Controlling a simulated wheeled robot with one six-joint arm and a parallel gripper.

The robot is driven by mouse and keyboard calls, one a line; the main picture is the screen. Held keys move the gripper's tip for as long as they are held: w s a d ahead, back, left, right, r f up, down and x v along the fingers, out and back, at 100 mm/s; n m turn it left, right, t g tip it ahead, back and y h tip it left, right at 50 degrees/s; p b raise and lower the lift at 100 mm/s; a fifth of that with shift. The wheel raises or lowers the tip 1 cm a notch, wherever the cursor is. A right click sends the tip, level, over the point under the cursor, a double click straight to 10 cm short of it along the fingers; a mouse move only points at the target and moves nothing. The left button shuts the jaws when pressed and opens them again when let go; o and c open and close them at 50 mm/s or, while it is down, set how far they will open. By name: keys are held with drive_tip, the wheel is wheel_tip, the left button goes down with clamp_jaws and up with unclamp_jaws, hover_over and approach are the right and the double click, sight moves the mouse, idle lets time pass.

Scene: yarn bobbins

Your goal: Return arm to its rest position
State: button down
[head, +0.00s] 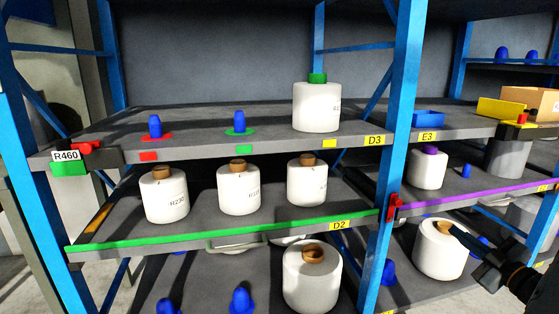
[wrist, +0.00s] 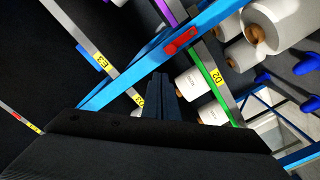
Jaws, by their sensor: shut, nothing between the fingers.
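My gripper (head: 464,236) is at the lower right of the head view, its dark fingers pointing up and left in front of a white bobbin (head: 440,250) with a brown core. Whether it touches that bobbin I cannot tell. In the wrist view my gripper (wrist: 159,82) shows as dark fingers close together, with nothing between them. Beyond it there are the blue rack post (wrist: 135,75) and white bobbins (wrist: 198,82) on the D2 shelf.
The blue upright (head: 392,150) stands left of my gripper. The D2 shelf edge (head: 200,241) is green and holds several bobbins. A bobbin with a green core (head: 317,106) stands on the upper shelf, beside two blue pegs (head: 239,121). A cardboard box (head: 530,102) sits at the right.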

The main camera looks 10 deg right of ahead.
drive_tip(key=w+a+m+g+h, duration=0.2)
drive_tip(key=w+a+g, duration=0.4)
drive_tip(key=w+a, duration=0.4)
drive_tip(key=s+a+r+m+g, duration=0.2)
drive_tip(key=a+g, duration=0.1)
drive_tip(key=a, duration=0.6)
drive_tip(key=s+a+r+m+g+y, duration=0.15)
drive_tip(key=s+a+g, duration=0.25)
drive_tip(key=s+a, duration=0.75)
drive_tip(key=s+a+r+m+g, duration=0.15)
drive_tip(key=s+a+g, duration=0.25)
drive_tip(key=s+a, duration=0.7)
drive_tip(key=s+d+r+m+p, duration=0.1)
drive_tip(key=r+p, duration=0.2)
drive_tip(key=p, duration=0.3)
drive_tip(key=s+d+r+m+g+p, duration=0.1)
drive_tip(key=d+r+p, duration=0.1)
drive_tip(key=r+p, duration=0.2)
drive_tip(key=p, duration=0.3)
drive_tip(key=shift+s+d+m+h, duration=0.3)
drive_tip(key=shift+s+m+h, duration=0.05)
drive_tip(key=shift+s+m, duration=0.05)
